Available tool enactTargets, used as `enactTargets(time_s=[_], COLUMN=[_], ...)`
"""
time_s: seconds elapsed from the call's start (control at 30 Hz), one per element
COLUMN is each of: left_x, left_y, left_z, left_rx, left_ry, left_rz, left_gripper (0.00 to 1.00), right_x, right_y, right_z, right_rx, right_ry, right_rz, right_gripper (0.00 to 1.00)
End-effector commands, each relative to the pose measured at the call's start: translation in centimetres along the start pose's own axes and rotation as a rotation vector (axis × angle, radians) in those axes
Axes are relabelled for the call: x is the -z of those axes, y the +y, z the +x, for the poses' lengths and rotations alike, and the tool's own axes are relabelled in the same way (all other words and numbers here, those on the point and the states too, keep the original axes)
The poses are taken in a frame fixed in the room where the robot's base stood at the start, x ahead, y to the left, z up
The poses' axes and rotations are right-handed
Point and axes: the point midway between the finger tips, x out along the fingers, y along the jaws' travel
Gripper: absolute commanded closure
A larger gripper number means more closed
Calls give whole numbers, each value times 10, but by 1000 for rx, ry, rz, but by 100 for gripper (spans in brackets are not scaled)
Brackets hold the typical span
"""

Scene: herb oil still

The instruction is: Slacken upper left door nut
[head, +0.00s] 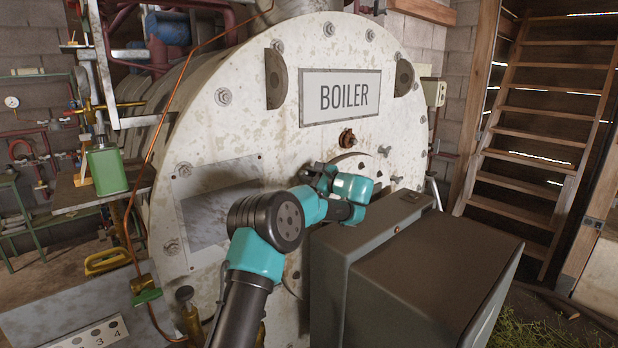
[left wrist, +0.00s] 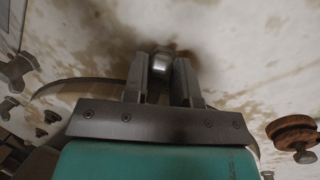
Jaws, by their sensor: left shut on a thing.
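The large pale boiler front (head: 290,150) with the BOILER plate fills the middle of the head view. A round door (head: 352,163) sits on it below the plate, partly hidden by my left arm. My left gripper (head: 319,172) is at the door's upper left. In the left wrist view my left gripper (left wrist: 162,70) is shut on a grey metal nut (left wrist: 160,61), which sits between its two fingers. The fingers hide the nut's sides. In the head view the nut is hidden by the gripper. My right gripper is in neither view.
A rusty knob (head: 347,138) sticks out just above the door. Wing nuts (head: 384,151) stand on the door's right side. A dark grey box (head: 420,270) blocks the lower right.

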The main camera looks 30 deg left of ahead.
Motion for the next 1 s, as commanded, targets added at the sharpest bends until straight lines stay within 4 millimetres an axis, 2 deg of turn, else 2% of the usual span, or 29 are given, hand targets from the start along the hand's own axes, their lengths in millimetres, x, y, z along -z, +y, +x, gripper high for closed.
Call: enactTargets(time_s=[0.23, 0.47, 1.0], left_x=[1, 1, 2], left_y=[2, 3, 5], left_z=[0, 1, 1], left_rx=[-14, -33, -101], left_ry=[12, 37, 132], left_rz=[-53, -180, -657], left_gripper=[98, 98, 98], right_x=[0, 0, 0], right_y=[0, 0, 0], right_z=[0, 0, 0], right_rx=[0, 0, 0], right_ry=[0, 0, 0], right_rz=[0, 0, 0], right_gripper=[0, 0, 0])
